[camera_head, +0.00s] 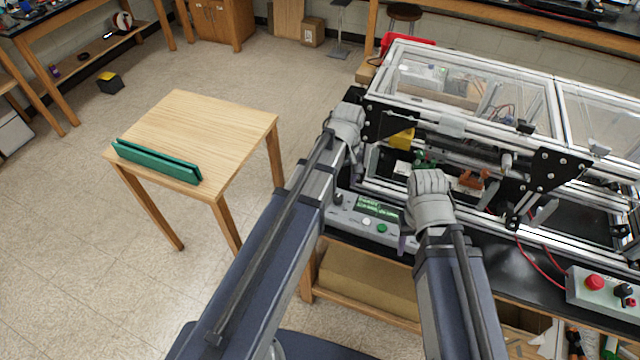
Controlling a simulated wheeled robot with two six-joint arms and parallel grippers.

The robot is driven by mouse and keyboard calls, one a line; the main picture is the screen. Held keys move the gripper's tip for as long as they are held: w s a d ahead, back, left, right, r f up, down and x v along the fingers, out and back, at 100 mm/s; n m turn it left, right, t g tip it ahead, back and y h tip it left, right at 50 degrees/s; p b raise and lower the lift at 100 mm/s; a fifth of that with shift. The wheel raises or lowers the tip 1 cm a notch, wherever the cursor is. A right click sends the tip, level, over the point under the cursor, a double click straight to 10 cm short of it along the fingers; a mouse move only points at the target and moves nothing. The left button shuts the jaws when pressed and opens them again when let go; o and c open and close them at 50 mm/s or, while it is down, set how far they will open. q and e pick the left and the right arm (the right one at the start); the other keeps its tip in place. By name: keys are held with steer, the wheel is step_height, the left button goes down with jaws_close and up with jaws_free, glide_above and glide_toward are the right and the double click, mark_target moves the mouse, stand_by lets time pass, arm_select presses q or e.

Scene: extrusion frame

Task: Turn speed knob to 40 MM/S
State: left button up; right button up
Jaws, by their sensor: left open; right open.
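A grey control panel (350,219) sits on the front edge of the machine bench, between my two arms. It carries a small green-lit display (376,207), a white button (367,222) and a green button (382,229). A small dark knob-like part (338,198) shows at its left end; its setting is too small to read. My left gripper (355,168) is open above and behind the panel's left end, partly hidden by its own wrist. My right gripper (403,243) is open at the panel's right end, mostly hidden by its wrist. Neither visibly holds anything.
The aluminium extrusion frame (470,58) with clear panels stands just behind both grippers. A second box (588,292) with a red button and dark knobs sits at the right. A wooden table (195,130) with a green bar (157,160) stands left. Floor between is open.

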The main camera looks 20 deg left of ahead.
mark_target(338, 197)
arm_select(q)
steer(key=shift+w+a+r, duration=0.1)
steer(key=shift+w+a, duration=0.15)
steer(key=shift+a, duration=0.4)
steer(key=shift+d+f, duration=0.15)
steer(key=shift+f, duration=0.1)
steer(key=shift+f+b, duration=0.7)
steer(key=shift+b, duration=0.2)
step_height(338, 197, down, 6)
steer(key=b, duration=0.6)
arm_select(e)
step_height(338, 197, down, 8)
steer(key=shift+a+r, duration=0.15)
steer(key=shift+a, duration=0.15)
arm_select(q)
steer(key=shift+c, duration=0.4)
jaws_close()
